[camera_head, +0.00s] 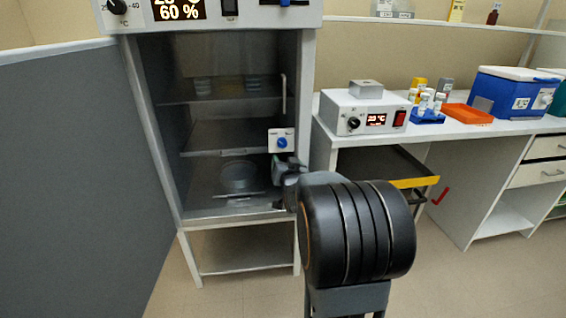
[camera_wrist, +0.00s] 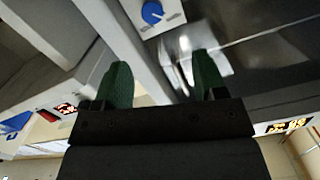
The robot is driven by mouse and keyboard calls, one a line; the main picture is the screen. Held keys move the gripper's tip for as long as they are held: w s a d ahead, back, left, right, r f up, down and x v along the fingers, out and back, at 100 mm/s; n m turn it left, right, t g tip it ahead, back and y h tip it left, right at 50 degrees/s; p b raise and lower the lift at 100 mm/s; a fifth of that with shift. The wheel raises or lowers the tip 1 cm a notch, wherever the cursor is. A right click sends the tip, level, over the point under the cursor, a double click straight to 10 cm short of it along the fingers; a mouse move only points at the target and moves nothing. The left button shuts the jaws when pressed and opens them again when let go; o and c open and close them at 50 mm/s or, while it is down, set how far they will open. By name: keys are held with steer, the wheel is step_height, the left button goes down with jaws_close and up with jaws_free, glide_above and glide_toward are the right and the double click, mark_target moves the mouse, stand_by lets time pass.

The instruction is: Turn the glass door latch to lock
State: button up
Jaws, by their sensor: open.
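The glass door latch is a blue knob (camera_head: 282,143) on a white plate at the right edge of the cabinet's glass door (camera_head: 225,125). The latch knob also shows at the top of the wrist view (camera_wrist: 153,13), beyond my fingers. My gripper (camera_head: 283,162) is just below the latch in the head view, partly hidden by my own arm. In the wrist view my gripper (camera_wrist: 162,82) has two green fingers spread apart with nothing between them. The fingers are apart from the knob. The door appears closed over the shelves.
A grey panel (camera_head: 70,180) stands close on the left. A bench (camera_head: 460,130) on the right carries a white device (camera_head: 365,112), blue vial rack (camera_head: 427,116), orange tray (camera_head: 466,114) and blue cooler box (camera_head: 512,92). A dark tray with a yellow edge (camera_head: 415,182) juts out below the bench top.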

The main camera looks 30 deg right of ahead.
mark_target(283, 144)
steer(key=shift+t+h, duration=0.3)
steer(key=x, duration=0.4)
steer(key=b+x, duration=0.1)
steer(key=x, duration=0.4)
steer(key=d+x, duration=0.1)
steer(key=x, duration=0.4)
steer(key=shift+d+f, duration=0.2)
steer(key=shift+f, duration=0.15)
steer(key=shift+c, duration=0.5)
steer(key=c, duration=0.8)
steer(key=shift+m+b, duration=0.3)
steer(key=shift+c, duration=0.2)
